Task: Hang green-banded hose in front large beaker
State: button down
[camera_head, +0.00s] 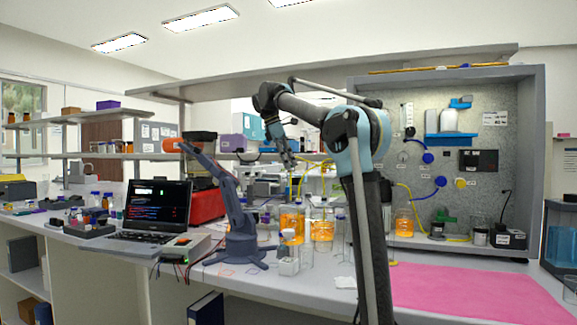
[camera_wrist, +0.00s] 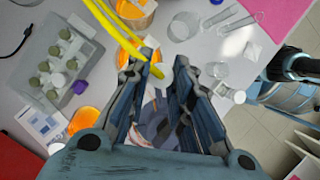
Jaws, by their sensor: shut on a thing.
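My gripper (camera_head: 291,161) is raised above the bench in the head view. I cannot make out a green band. Beakers with orange liquid (camera_head: 292,223) and (camera_head: 322,230) stand on the bench below the gripper; from above, orange vessels show at the top (camera_wrist: 135,10) and lower left (camera_wrist: 86,121). I cannot tell which is the front large beaker.
A rack of capped vials (camera_wrist: 58,62) is left of the fingers. Empty clear glassware (camera_wrist: 183,26) stands to the right. A small blue-grey arm (camera_head: 238,205) and a laptop (camera_head: 157,209) stand left on the bench. A pink mat (camera_head: 470,292) lies clear at right.

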jog(key=shift+r, duration=0.65)
jog(key=shift+w+a+r+n+t, duration=0.8)
jog(key=shift+w+r+n, duration=0.35)
jog(key=shift+w+n, duration=0.95)
jog(key=shift+y, duration=0.3)
jog(key=shift+w+f, duration=0.1)
jog(key=shift+f, duration=2.6)
